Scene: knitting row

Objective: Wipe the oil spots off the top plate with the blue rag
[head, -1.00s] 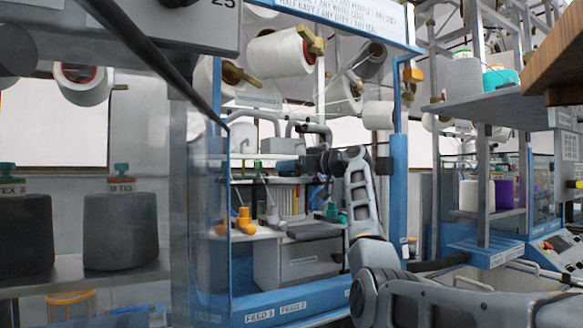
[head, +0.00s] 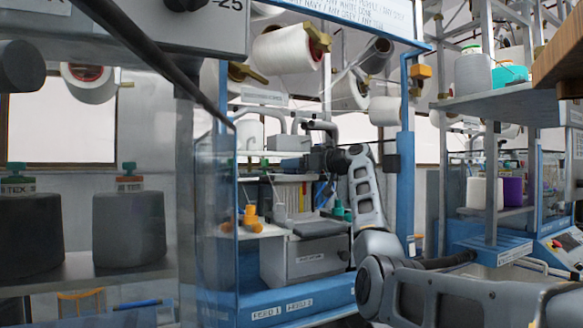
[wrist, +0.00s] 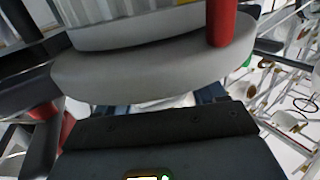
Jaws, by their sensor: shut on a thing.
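My gripper (head: 285,166) is at the end of my arm, inside the blue-framed machine. It is small and partly hidden there. In the wrist view its dark body fills the bottom, and dark blue material (wrist: 210,94), seemingly the blue rag, shows just beyond it. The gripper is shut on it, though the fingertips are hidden. A smooth grey rounded plate (wrist: 150,72) lies close in front in the wrist view; I cannot tell if it is the top plate. A dark grey flat top (head: 320,229) sits below my arm in the head view. No oil spots can be made out.
A red post (wrist: 221,22) stands against the rounded plate. A blue upright (head: 405,190) stands right of my arm. A clear panel and dark yarn cones (head: 130,228) are at the left.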

